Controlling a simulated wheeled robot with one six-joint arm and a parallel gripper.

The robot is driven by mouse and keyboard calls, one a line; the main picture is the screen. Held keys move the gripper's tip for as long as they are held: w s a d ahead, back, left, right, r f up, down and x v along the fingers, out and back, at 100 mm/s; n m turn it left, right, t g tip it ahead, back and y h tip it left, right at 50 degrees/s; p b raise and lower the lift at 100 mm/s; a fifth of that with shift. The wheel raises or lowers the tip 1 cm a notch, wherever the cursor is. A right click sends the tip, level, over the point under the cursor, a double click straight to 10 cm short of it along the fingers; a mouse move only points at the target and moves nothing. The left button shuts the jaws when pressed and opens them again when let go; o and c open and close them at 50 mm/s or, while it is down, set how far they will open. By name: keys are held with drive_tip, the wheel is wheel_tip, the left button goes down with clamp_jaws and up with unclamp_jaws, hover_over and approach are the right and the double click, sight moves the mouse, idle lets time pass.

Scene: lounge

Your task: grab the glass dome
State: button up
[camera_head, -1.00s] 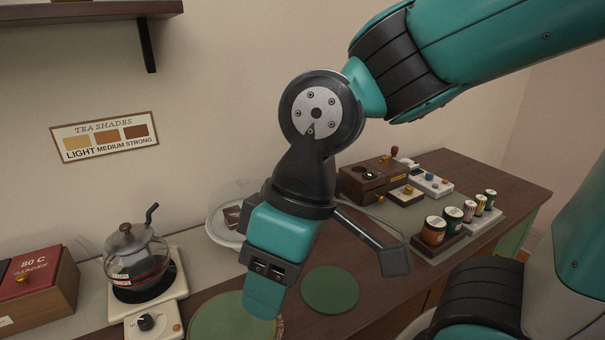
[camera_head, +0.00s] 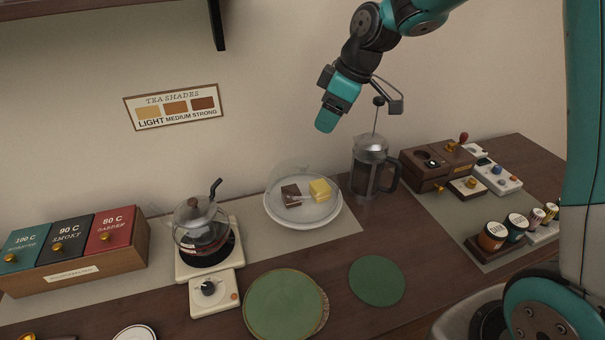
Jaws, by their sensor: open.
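The clear glass dome (camera_head: 291,172) covers a white plate (camera_head: 302,222) toward the back of the counter, left of a French press. Under it are a dark brown cake piece (camera_head: 291,196) and a yellow piece (camera_head: 319,190). The dome is very transparent, so its outline and top are hard to make out. My gripper (camera_head: 328,112) is open and empty. It is up in the air, above and a little right of the dome, apart from it. The finger tips point down and to the left.
A French press (camera_head: 371,168) with a tall plunger stands just right of the plate. A glass teapot (camera_head: 202,231) on a warmer (camera_head: 212,290) stands to the left. Green discs (camera_head: 284,306) (camera_head: 377,281) lie in front. Tea boxes (camera_head: 70,250) are far left, jars (camera_head: 492,236) at right.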

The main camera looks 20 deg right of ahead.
drive_tip(key=p, duration=0.2)
hover_over(304, 162)
drive_tip(key=s+d, duration=0.1)
drive_tip(key=d, duration=0.1)
wheel_tip(304, 162, down, 7)
drive_tip(key=shift+r, duration=0.2)
drive_tip(key=shift+a+f, duration=0.25)
drive_tip(key=shift+f, duration=0.35)
drive_tip(key=p+x, duration=0.2)
drive_tip(key=x, duration=0.2)
drive_tip(key=shift+s+f, duration=0.15)
drive_tip(key=shift+f, duration=0.05)
clamp_jaws()
